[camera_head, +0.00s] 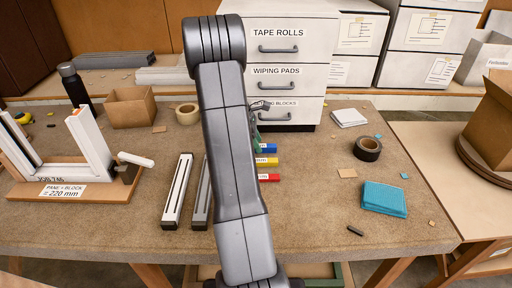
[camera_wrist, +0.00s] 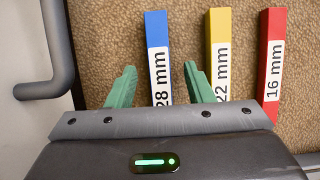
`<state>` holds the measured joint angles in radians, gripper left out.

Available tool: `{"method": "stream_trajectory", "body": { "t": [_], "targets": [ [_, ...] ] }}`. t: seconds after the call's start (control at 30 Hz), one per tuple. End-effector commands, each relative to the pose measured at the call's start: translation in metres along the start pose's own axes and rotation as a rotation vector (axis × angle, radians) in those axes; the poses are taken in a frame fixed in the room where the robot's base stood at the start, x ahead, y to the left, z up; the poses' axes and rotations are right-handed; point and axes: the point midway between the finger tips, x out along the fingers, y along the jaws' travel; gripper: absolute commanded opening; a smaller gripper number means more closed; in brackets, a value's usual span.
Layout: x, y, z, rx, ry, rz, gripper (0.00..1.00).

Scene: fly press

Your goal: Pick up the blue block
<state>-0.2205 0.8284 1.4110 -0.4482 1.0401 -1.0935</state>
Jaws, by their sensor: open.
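The blue block (camera_wrist: 157,45) is a long bar labelled 28 mm, lying on the brown tabletop in the wrist view. My gripper (camera_wrist: 160,70) has two green fingers, open, one on each side of the blue block with gaps between. The right finger is close to the yellow block (camera_wrist: 220,45), labelled 22 mm. The near end of the blue block is hidden behind my gripper body. In the head view only the right end of the blue block (camera_head: 268,148) shows; my arm hides the rest and most of the gripper.
The red block (camera_wrist: 272,50), labelled 16 mm, lies right of the yellow one. A white drawer cabinet (camera_head: 290,75) stands just behind; its drawer handle (camera_wrist: 45,75) is close at left in the wrist view. Two metal strips (camera_head: 178,190) lie left. Black tape (camera_head: 367,149) lies right.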

Motion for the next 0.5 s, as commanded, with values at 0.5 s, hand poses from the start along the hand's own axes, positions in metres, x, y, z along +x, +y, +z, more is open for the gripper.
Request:
{"method": "stream_trajectory", "body": {
  "t": [0.5],
  "targets": [
    [0.0099,0.0002,-0.0002,0.0,0.001,0.001,0.14]
  ]
}}
